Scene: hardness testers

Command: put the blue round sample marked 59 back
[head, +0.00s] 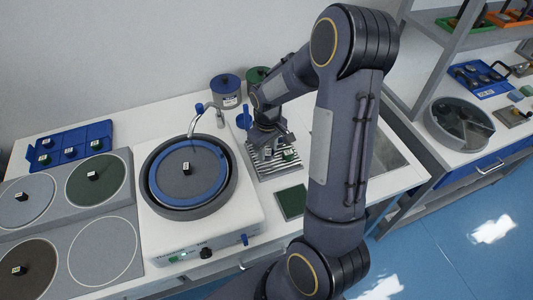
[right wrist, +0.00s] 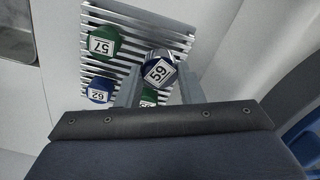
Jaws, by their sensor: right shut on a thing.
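The blue round sample marked 59 (right wrist: 158,70) is between the fingers of my right gripper (right wrist: 160,88) in the right wrist view, its label facing the camera and turned at an angle. The gripper is shut on it. It is over a slatted metal rack (right wrist: 130,17); I cannot tell whether it touches the slats. In the head view my right gripper (head: 268,136) is low over the same rack (head: 272,173), and the held sample cannot be made out clearly. My left gripper is not in view.
On the rack are a green sample marked 57 (right wrist: 103,43), a blue one marked 62 (right wrist: 98,91) and a partly hidden green one (right wrist: 148,97). A polishing machine (head: 190,222) stands left of the rack; a blue tray (head: 98,130) is further left.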

